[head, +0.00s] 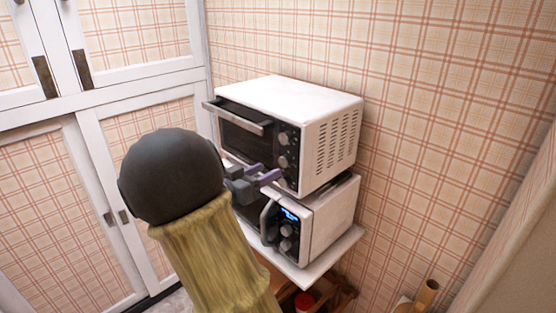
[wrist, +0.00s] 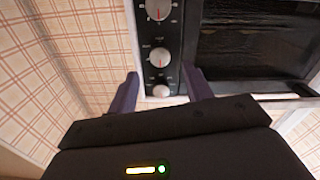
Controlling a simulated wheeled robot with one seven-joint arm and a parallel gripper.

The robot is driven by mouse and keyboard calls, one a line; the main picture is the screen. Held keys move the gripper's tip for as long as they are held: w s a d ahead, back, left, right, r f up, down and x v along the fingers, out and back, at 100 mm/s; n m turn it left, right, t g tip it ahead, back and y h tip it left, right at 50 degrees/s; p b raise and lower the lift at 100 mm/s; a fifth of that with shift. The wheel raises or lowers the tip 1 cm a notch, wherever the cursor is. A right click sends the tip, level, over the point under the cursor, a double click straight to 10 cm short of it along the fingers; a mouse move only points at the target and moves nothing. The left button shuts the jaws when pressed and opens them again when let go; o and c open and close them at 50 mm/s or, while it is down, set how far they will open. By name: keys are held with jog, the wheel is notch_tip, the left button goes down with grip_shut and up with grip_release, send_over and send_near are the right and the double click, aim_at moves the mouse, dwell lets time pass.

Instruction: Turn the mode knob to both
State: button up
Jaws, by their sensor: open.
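The upper white oven (head: 333,120) has a black panel with a column of knobs to the right of its door. The wrist view shows an upper knob (wrist: 158,10), a middle knob (wrist: 160,56) and a lower knob (wrist: 161,90); red marks show on the upper two. The labels are too small to read, so I cannot tell which is the mode knob. My gripper (wrist: 161,77) is open and empty, its purple fingers on either side of the knob column near the lower two knobs. In the head view my gripper (head: 273,172) is in front of the panel's lower part; contact is unclear.
A second white appliance (head: 325,222) with a lit blue display and knobs stands below, on a white shelf (head: 318,266). The oven's door handle (head: 238,117) juts out left of the knobs. White cabinets (head: 95,100) stand on the left; a plaid wall is behind.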

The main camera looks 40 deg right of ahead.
aim_at(282, 163)
jog(key=d, duration=0.2)
jog(key=d+p, duration=0.1)
jog(key=d, duration=0.2)
jog(key=shift+w+d, duration=0.2)
jog(key=shift+d, duration=0.05)
jog(key=c, duration=1)
